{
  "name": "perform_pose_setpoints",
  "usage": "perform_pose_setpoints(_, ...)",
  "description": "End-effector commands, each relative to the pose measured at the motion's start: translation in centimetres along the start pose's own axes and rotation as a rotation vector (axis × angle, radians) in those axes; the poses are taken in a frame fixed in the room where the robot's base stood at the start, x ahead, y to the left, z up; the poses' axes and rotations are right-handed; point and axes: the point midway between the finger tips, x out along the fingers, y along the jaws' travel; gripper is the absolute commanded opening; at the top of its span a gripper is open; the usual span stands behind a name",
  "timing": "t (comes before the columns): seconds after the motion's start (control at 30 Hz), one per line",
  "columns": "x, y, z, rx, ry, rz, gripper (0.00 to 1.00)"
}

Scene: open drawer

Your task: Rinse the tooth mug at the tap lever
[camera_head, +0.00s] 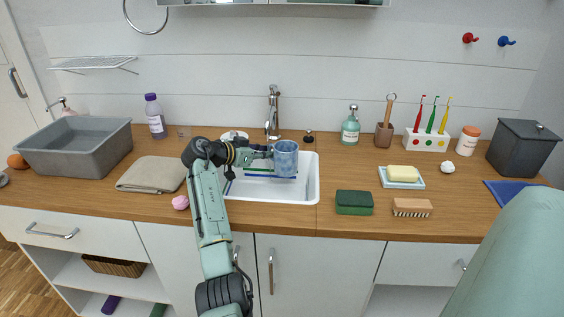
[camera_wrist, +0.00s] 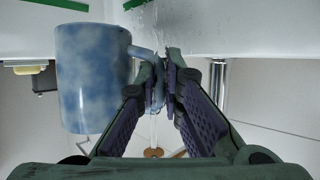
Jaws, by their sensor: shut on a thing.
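The blue mottled tooth mug (camera_head: 286,160) is held upright above the white sink (camera_head: 311,180), just in front of the chrome tap (camera_head: 273,112). My gripper (camera_head: 268,153) reaches it from the left. In the wrist view the mug (camera_wrist: 92,80) is at the left, and my gripper (camera_wrist: 160,82) is shut on its handle. The mug's inside is hidden there. Pale streaks like water drops show above the fingertips in the wrist view. The tap lever is too small to make out clearly.
A folded beige towel (camera_head: 153,174) and a grey tub (camera_head: 75,151) are left of the sink. A green sponge (camera_head: 354,203), a brush (camera_head: 412,208) and a soap dish (camera_head: 402,182) lie to the right. A soap bottle (camera_head: 350,130) stands behind. Bare counter lies between them.

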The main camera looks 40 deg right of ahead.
Motion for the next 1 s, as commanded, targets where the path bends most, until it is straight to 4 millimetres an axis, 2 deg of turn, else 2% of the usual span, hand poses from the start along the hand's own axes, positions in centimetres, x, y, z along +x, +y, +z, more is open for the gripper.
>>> perform_pose_setpoints(0.47, -0.8, -0.3, 0.2, 0.001, 0.002, -0.001, 0.00)
perform_pose_setpoints(1.0, -2.5, 3.3, 0.9, 0.000, 0.002, -0.001, 0.00)
